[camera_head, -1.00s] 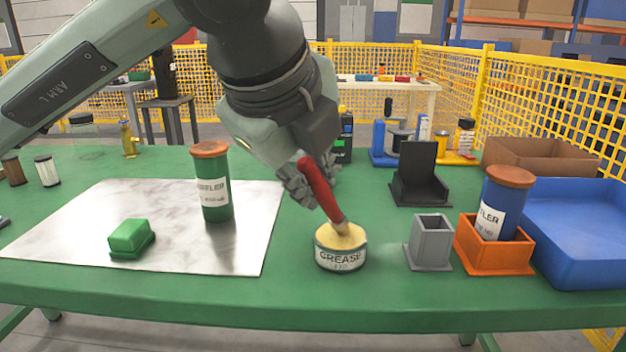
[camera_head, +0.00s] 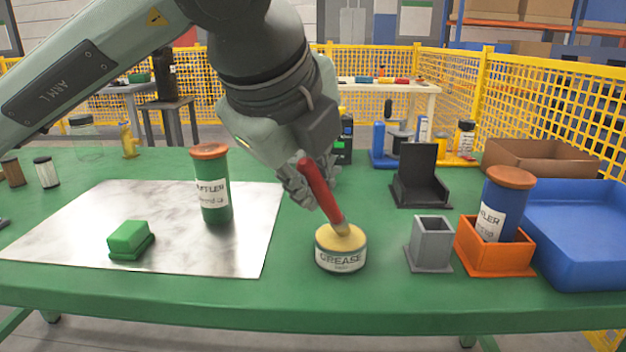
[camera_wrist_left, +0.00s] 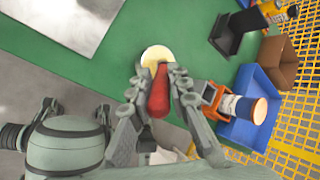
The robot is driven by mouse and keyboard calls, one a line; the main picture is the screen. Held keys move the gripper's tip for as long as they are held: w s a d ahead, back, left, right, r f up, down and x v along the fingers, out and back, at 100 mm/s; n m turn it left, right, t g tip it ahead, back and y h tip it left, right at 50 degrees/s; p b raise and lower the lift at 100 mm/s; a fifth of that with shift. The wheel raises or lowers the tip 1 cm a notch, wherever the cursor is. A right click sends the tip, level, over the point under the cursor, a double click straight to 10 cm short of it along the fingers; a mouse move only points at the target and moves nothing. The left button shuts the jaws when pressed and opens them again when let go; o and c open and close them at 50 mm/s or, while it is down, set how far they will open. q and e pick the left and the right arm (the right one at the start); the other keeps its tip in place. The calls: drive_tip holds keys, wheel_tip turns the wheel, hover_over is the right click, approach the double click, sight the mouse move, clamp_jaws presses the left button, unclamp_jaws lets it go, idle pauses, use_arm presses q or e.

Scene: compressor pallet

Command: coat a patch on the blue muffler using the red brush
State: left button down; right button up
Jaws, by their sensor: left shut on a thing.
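My left gripper (camera_head: 309,186) is shut on the red brush (camera_head: 320,189). The brush is tilted, with its bristle end down at the yellow grease in the tin labelled GREASE (camera_head: 341,258). In the left wrist view the red handle (camera_wrist_left: 159,92) sits between the fingers (camera_wrist_left: 158,82), over the pale grease. The blue muffler (camera_head: 506,203) has a brown-orange top and a white label. It stands slightly tilted in the orange open box (camera_head: 496,260) and shows also in the left wrist view (camera_wrist_left: 243,108). My right gripper is not in view.
A grey square holder (camera_head: 431,243) stands between the tin and the orange box. A blue tray (camera_head: 580,268) is at the right, with a black stand (camera_head: 420,186) behind. A green muffler (camera_head: 214,190) and green block (camera_head: 130,238) are on the metal sheet (camera_head: 75,225).

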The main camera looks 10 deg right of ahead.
use_arm(q)
drive_tip(key=shift+r+p, duration=0.95)
drive_tip(key=shift+r, duration=2.55)
